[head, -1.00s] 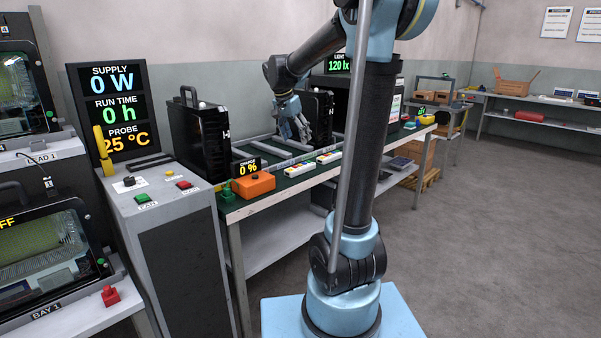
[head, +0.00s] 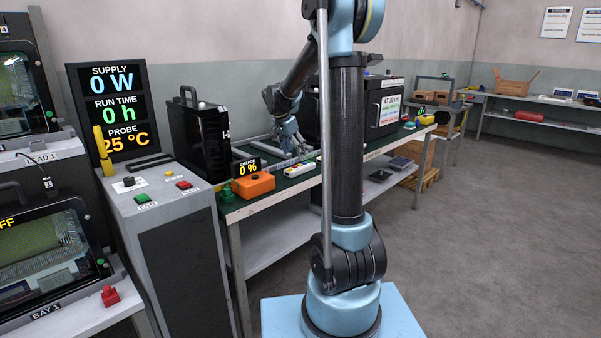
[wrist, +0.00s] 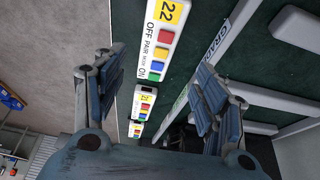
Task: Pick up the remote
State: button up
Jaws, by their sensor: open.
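Several white remotes with coloured buttons lie on the dark green bench top. In the head view one remote (head: 298,169) lies just below my gripper (head: 291,148), and my arm partly hides another to its right. In the wrist view a large remote (wrist: 160,42) marked 22 lies at the top, between the lines of my fingers. A second remote (wrist: 143,103) and a third (wrist: 135,130) show smaller below it. My gripper (wrist: 157,78) is open, with nothing between its fingers, above the remotes. I cannot tell its exact height over them.
An orange box (head: 254,185) with a 0 % charge display stands at the bench's front left. A black floodlight housing (head: 203,135) stands behind it, and another dark case (head: 388,105) stands right of my arm. Grey rails cross the bench behind the remotes.

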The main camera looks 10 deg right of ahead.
aim_at(300, 165)
jog(key=shift+s+x, duration=0.15)
jog(key=shift+x, duration=1.75)
jog(key=shift+s+x, duration=0.15)
jog(key=shift+x, duration=1.75)
jog(key=shift+f, duration=0.1)
